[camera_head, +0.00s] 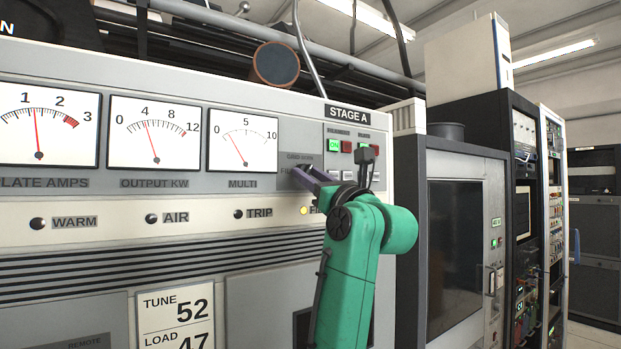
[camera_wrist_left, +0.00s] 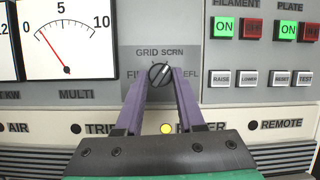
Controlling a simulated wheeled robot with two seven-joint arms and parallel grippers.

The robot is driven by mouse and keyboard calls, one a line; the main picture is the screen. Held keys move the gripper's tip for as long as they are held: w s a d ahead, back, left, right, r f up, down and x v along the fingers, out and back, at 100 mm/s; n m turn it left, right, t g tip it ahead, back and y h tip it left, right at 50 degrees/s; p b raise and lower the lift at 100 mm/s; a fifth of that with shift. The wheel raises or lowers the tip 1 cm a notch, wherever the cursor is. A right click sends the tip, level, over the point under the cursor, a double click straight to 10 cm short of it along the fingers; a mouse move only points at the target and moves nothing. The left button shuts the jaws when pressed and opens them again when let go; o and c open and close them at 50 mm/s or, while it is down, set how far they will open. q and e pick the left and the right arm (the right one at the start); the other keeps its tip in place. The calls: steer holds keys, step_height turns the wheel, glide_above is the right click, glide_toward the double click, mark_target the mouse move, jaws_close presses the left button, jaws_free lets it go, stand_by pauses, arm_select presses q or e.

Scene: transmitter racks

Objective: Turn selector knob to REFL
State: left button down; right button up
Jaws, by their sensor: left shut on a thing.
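The selector knob (camera_wrist_left: 160,73) is a small dark round knob on a grey plate (camera_wrist_left: 138,54) marked GRID, SCRN and, at the right, a partly covered label ending in EFL. A light mark on the knob seems to point up and to the right, toward SCRN. My left gripper (camera_wrist_left: 160,80) has its two purple fingers on either side of the knob, shut on it. In the head view my left gripper (camera_head: 308,178) reaches the panel under the STAGE A sign, and its fingers and wrist hide the knob. My right gripper is in neither view.
Lit green and dark red buttons (camera_wrist_left: 224,27) sit right of the knob, with small grey buttons (camera_wrist_left: 248,78) below them. The MULTI meter (camera_wrist_left: 67,38) is at the left. A lit yellow lamp (camera_wrist_left: 166,128) is below. A dark cabinet (camera_head: 455,240) stands to the right.

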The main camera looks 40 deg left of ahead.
arm_select(q)
steer(key=m+t, duration=0.1)
steer(key=m, duration=0.1)
steer(key=m+t+h+b, duration=0.1)
steer(key=m, duration=0.2)
steer(key=m+t+h+b, duration=0.1)
steer(key=m, duration=0.2)
steer(key=shift+s+r+t, duration=0.1)
steer(key=shift+s+t, duration=0.15)
steer(key=shift+t, duration=0.05)
steer(key=m+h, duration=0.1)
steer(key=m, duration=0.1)
steer(key=m+t+h, duration=0.1)
steer(key=m, duration=0.1)
steer(key=shift+s+r+b, duration=0.1)
steer(key=shift+r+b, duration=0.05)
steer(key=shift+b, duration=0.25)
steer(key=shift+r+m+h, duration=0.1)
steer(key=shift+m+h, duration=0.3)
steer(key=shift+m, duration=1.1)
steer(key=c, duration=0.5)
jaws_free()
